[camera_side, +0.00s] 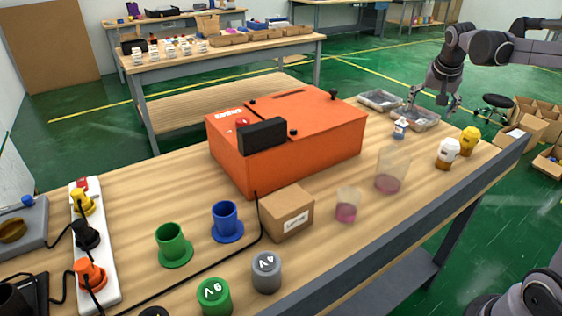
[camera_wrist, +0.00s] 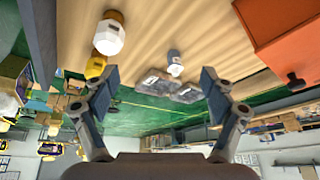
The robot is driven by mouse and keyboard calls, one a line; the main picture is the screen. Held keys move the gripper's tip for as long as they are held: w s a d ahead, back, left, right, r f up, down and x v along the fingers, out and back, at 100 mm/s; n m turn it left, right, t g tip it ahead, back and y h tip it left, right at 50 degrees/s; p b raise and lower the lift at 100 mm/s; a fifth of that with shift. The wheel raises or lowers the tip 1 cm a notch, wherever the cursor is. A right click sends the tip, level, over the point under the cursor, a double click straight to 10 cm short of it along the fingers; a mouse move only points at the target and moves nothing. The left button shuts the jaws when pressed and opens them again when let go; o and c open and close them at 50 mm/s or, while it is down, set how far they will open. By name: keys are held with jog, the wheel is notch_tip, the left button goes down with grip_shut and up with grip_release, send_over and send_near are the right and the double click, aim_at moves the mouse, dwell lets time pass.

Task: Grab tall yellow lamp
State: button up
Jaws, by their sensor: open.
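A yellow lamp-like object (camera_side: 469,141) stands at the table's right edge in the side view, and its yellow body also shows in the wrist view (camera_wrist: 96,66), left of centre near the left finger. Beside it is a similar object with a white faceted body and a yellow end (camera_side: 447,153), also at upper left in the wrist view (camera_wrist: 109,36). My gripper (camera_side: 433,100) is above the table's far right end, beyond both objects. In the wrist view its fingers (camera_wrist: 160,75) are spread wide with nothing held between them.
A small white and blue bottle (camera_side: 400,128) stands near two clear trays (camera_side: 380,100) by my gripper. A large orange box (camera_side: 330,130) fills mid-table. Clear cups with pink liquid (camera_side: 391,170) stand nearer the front edge. Bare table lies between bottle and lamps.

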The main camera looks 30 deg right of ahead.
jog(key=d+f+m+g, duration=0.2)
jog(key=d+m, duration=0.2)
jog(key=d, duration=0.9)
jog(key=m+g, duration=0.1)
jog(key=m, duration=0.2)
send_near(472, 130)
jog(key=f, duration=0.2)
jog(key=shift+m+h, duration=0.3)
jog(key=x, duration=0.4)
jog(key=shift+d+f, duration=0.1)
jog(key=shift+d, duration=0.2)
jog(key=shift+a+x, duration=0.2)
jog(key=shift+x, duration=2.95)
jog(key=shift+c, duration=0.3)
jog(key=c, duration=1.3)
